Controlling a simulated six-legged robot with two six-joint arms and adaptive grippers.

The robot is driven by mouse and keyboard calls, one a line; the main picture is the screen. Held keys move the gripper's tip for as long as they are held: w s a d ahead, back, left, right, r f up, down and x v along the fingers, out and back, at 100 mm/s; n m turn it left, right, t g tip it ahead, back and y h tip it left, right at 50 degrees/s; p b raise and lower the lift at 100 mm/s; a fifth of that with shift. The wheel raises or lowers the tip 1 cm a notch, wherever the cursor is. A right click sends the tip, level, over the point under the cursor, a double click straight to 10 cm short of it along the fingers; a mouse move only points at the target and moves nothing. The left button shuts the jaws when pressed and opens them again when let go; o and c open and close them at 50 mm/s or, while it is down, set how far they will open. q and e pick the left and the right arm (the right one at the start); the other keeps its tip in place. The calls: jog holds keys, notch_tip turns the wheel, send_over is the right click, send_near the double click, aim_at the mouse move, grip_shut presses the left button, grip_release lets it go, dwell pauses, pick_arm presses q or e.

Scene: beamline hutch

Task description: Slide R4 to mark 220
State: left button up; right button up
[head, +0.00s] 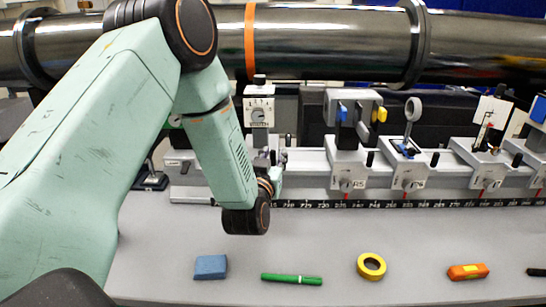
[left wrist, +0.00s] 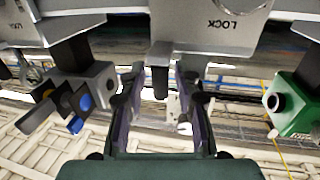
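A carriage with a white dial box (head: 258,112) stands on the rail left of the carriage labelled R5 (head: 347,172). My left arm hides its lower part and any label, so I cannot read whether it is R4. The scale strip (head: 420,203) runs along the rail's front; its numbers are too small to read surely, and the arm covers its left part. In the left wrist view, a dark post (left wrist: 160,78) hangs below a plate marked LOCK (left wrist: 205,22). My left gripper (left wrist: 160,92) has its fingers apart, one on each side of that post, with gaps visible. My right gripper is not in view.
More carriages (head: 408,165) stand along the rail to the right. A blue block (head: 210,267), green marker (head: 291,279), yellow tape roll (head: 371,266) and orange tool (head: 467,272) lie on the front bench. A dark pipe (head: 320,40) crosses behind. A green block (left wrist: 297,112) is at the wrist view's right.

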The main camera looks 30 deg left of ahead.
pick_arm(q)
jog(key=shift+w+d, duration=0.1)
jog(key=c, duration=0.3)
jog(key=shift+a, duration=0.2)
grip_shut()
jog(key=shift+d+f, duration=0.1)
jog(key=shift+d, duration=0.1)
